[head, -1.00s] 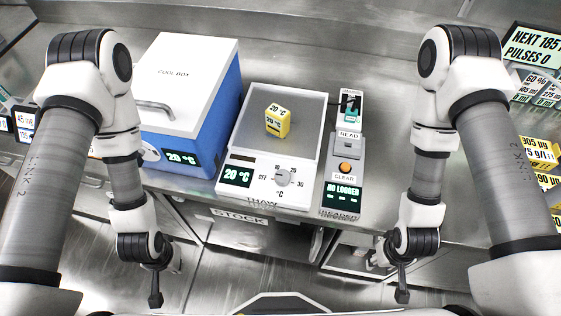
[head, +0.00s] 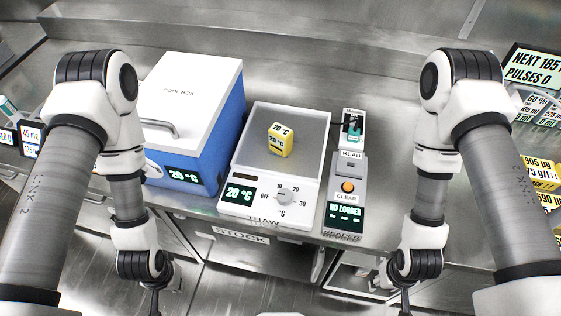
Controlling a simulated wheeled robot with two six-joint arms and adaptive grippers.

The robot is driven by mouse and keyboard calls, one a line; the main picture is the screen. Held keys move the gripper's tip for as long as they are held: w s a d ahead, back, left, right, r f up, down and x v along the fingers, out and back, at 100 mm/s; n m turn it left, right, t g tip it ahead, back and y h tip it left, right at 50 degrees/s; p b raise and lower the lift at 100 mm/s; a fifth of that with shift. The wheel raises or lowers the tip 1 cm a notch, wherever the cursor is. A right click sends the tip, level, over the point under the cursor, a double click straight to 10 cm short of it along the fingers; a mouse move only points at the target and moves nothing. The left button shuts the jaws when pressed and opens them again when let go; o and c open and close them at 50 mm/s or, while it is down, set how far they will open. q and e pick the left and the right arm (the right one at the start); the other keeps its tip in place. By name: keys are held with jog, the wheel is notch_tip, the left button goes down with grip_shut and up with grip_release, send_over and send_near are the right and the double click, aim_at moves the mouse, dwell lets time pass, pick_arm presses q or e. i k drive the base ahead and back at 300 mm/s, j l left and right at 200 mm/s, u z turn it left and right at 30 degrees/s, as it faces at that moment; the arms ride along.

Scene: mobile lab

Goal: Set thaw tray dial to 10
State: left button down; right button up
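The thaw tray (head: 247,140) is a white unit with a recessed grey plate, in the middle of the head view on the steel counter. Its round grey dial (head: 285,196) is on the front panel, among the marks OFF, 10, 20 and 30. The dial's exact pointing is too small to tell. The tray's display (head: 240,195) reads 20 °C. A yellow block (head: 281,140) marked 20 °C stands on the plate. My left gripper (head: 155,303) and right gripper (head: 405,303) hang low in front of the counter, away from the dial. Both are edge-on and partly cut off.
A blue and white cool box (head: 190,100), its display reading 20 °C, stands left of the tray. A reader (head: 345,205) with READ and CLEAR buttons stands close on its right, showing NO LOGGED. Yellow boxes (head: 540,170) are at far right. Space before the tray is clear.

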aim_at(284, 196)
jog(key=k+j, duration=0.35)
jog(key=k, duration=0.15)
jog(key=k+j+u, duration=0.1)
jog(key=k+j, duration=0.2)
jog(key=k, duration=0.2)
jog(key=i, duration=0.5)
